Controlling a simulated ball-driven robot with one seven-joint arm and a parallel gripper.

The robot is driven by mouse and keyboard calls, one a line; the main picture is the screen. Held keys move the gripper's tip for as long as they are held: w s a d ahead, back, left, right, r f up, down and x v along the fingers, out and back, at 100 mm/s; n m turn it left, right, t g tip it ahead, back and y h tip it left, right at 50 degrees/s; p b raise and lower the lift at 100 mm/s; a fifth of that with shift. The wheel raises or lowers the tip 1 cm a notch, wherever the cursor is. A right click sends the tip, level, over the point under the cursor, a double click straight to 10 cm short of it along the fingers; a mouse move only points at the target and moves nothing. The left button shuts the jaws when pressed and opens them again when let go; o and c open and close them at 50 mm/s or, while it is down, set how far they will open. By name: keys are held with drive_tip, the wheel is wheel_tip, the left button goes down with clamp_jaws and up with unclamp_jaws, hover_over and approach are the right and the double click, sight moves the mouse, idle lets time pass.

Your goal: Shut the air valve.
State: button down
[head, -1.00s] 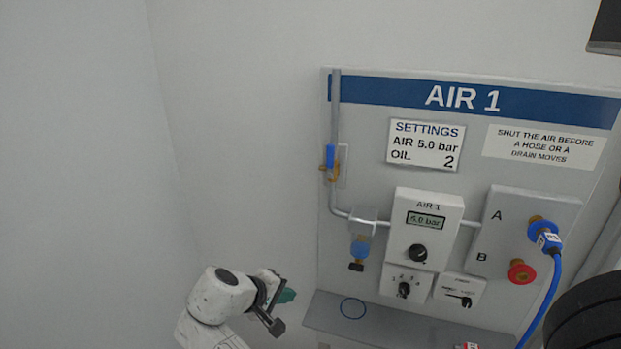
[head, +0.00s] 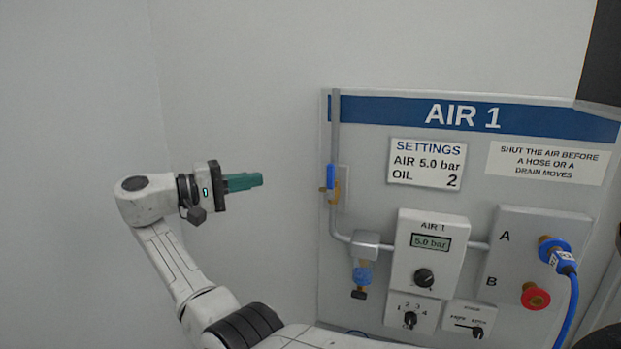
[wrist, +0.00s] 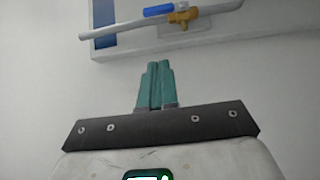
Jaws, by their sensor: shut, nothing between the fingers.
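The air valve is on the vertical grey pipe at the panel's left side. Its blue lever (head: 331,177) lies along the pipe, and its brass body (head: 329,193) sits just below. In the wrist view the blue lever (wrist: 158,10) and brass body (wrist: 183,17) show at the top, with the lever along the pipe. My gripper (head: 262,179) has green fingers pointing right toward the valve, at about lever height in the picture and apart from it. The fingers (wrist: 158,66) are shut together and empty in the wrist view.
The AIR 1 panel (head: 370,225) carries a gauge box reading 5.0 bar (head: 430,242), a filter with a blue bowl (head: 361,274), a blue hose (head: 572,310) at port A and a red port B (head: 535,297). The wall left of the panel is clear.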

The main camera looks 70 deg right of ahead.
sight(330, 183)
drive_tip(key=s+a+p+x, duration=0.1)
drive_tip(key=p+x, duration=0.3)
drive_tip(key=x, duration=0.8)
drive_tip(key=shift+s, duration=0.8)
